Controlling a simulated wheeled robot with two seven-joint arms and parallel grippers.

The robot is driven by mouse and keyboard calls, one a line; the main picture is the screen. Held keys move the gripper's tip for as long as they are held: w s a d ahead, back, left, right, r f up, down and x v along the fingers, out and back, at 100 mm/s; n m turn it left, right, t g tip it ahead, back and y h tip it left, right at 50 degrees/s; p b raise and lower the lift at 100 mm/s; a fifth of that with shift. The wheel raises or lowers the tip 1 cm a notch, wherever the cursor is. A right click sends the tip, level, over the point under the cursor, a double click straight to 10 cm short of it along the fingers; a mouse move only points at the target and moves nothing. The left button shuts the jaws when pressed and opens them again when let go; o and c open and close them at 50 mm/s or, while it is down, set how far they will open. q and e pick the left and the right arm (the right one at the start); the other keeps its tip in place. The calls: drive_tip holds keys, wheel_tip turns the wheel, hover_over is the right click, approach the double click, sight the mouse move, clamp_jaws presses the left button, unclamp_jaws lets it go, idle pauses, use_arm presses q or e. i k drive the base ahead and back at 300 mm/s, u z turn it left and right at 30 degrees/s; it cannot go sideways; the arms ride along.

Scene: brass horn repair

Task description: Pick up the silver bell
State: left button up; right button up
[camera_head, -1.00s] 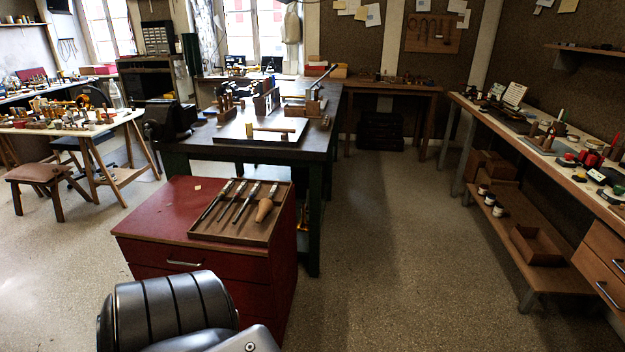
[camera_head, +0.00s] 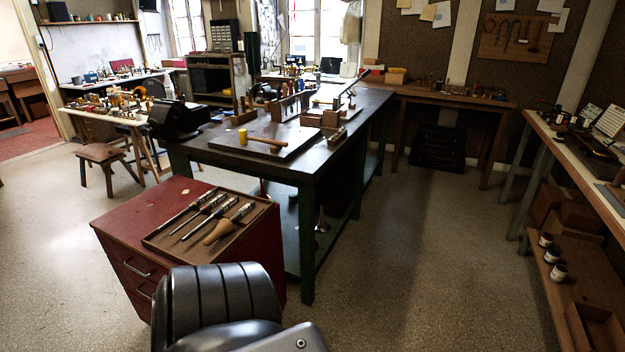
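I cannot make out a silver bell for certain. A small pale, shiny flared thing (camera_head: 321,221) shows under the dark green workbench (camera_head: 308,166), on or near its lower shelf; it is too small and dark to name. Neither of my grippers is in view. Only a dark ribbed part of my own body shows at the bottom of the picture.
A red drawer cabinet (camera_head: 125,216) stands close in front, with a tool tray (camera_head: 167,246) on it. A mallet (camera_head: 262,141) lies on the workbench. A wooden side bench (camera_head: 565,160) runs along the right. The floor (camera_head: 420,270) between them is clear.

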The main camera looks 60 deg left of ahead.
sight(322, 225)
drive_tip(key=u, duration=0.7)
drive_tip(key=i, duration=0.95)
drive_tip(key=u, duration=1.35)
drive_tip(key=i, duration=0.5)
drive_tip(key=z, duration=0.5)
drive_tip(key=i, duration=0.9)
drive_tip(key=z, duration=0.25)
drive_tip(key=i, duration=1.3)
drive_tip(key=u, duration=0.6)
